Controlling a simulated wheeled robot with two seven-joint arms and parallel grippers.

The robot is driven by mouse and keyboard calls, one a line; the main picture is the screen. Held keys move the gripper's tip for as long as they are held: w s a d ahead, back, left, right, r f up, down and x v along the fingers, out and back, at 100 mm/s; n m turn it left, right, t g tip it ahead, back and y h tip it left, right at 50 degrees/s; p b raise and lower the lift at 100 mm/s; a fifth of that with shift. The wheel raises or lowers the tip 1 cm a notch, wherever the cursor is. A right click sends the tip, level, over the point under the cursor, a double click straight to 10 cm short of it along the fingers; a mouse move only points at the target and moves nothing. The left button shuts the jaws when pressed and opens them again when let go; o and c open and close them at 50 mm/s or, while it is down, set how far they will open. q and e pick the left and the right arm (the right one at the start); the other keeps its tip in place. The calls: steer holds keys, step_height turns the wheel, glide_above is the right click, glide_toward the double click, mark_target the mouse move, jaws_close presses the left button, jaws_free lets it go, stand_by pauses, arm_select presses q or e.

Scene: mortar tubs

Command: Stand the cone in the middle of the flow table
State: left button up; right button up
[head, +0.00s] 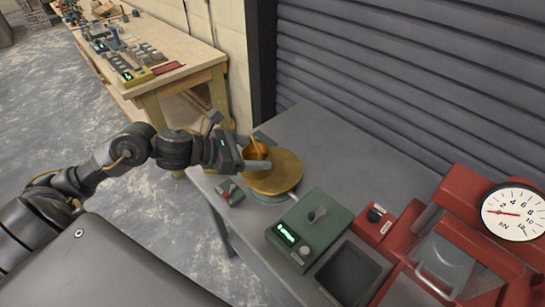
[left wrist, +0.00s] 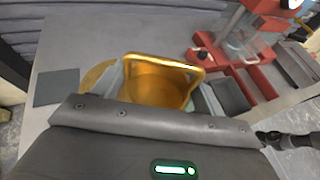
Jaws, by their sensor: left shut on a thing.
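The cone (head: 257,149) is a brass-coloured hollow piece with an open top. My left gripper (head: 258,152) is shut on it, with one grey finger on each side. It also shows in the left wrist view (left wrist: 158,85), its wide rim facing the camera. The flow table (head: 285,178) has a round brass top on a pale base. The cone is over the back left part of this top in the head view; I cannot tell whether it touches. In the left wrist view the disc's edge (left wrist: 97,75) shows left of the cone. My right gripper is not seen.
A green control box (head: 308,228) with a lit display and a dark tray (head: 348,272) stand in front. A small switch box (head: 229,192) is left of the disc. A red press (head: 460,240) with a dial fills the right.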

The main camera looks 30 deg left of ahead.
arm_select(q)
steer(key=w+f+p, duration=0.1)
steer(key=w+f, duration=0.1)
steer(key=w, duration=0.1)
steer(key=w+f+p, duration=0.1)
steer(key=w+f, duration=0.1)
steer(key=w, duration=0.1)
steer(key=w+f+p, duration=0.1)
steer(key=w+f, duration=0.2)
steer(key=shift+w+a+p, duration=0.15)
steer(key=shift+w+p, duration=0.1)
steer(key=shift+p, duration=0.1)
steer(key=shift+w+f, duration=0.3)
steer(key=shift+f, duration=0.1)
steer(key=shift+w+f+p, duration=0.1)
steer(key=shift+f+p, duration=0.15)
steer(key=shift+p, duration=0.1)
step_height(320, 180, down, 2)
steer(key=shift+p, duration=0.9)
steer(key=shift+f, duration=0.45)
steer(key=shift+f, duration=0.1)
